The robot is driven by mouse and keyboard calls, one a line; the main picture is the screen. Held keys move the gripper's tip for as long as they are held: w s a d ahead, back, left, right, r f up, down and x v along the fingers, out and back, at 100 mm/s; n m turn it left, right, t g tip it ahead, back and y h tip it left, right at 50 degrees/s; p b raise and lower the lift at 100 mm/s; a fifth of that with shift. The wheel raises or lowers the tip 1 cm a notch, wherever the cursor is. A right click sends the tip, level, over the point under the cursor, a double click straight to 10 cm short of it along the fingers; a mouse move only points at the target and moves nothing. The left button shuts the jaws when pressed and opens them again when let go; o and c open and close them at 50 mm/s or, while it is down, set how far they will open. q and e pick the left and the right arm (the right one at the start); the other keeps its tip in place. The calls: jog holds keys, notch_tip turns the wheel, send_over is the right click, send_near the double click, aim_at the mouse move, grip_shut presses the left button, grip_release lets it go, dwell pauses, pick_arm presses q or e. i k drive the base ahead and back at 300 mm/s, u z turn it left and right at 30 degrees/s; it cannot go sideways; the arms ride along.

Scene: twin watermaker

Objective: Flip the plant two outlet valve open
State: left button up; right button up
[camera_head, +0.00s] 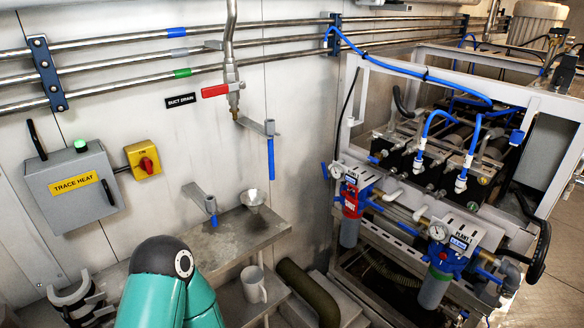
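A rack (345,100) with piping stands at the right. On its front hang a red-headed filter unit (352,195) and a blue-headed filter unit (447,258), each with a gauge. A label (461,238) by the blue unit seems to read PLANT 1. Small blue handles show at the rack front, one left of the red unit (325,170) and one right of the blue unit (487,275). I cannot tell which part is the plant two outlet valve or how its lever stands. Neither gripper can be made out; a teal link of my arm shows at the bottom left.
A wall pipe ends in a red-handled valve (215,91) by a DUCT DRAIN label. Two brackets with blue-ended parts (271,158) (211,205) jut from the wall. A steel shelf (265,232) bears a funnel; a mug (254,285) stands below. A TRACE HEAT box (72,188) is left.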

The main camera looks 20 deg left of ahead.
aim_at(327, 177)
jog(key=u, duration=0.55)
jog(key=i, duration=0.45)
jog(key=u, duration=0.2)
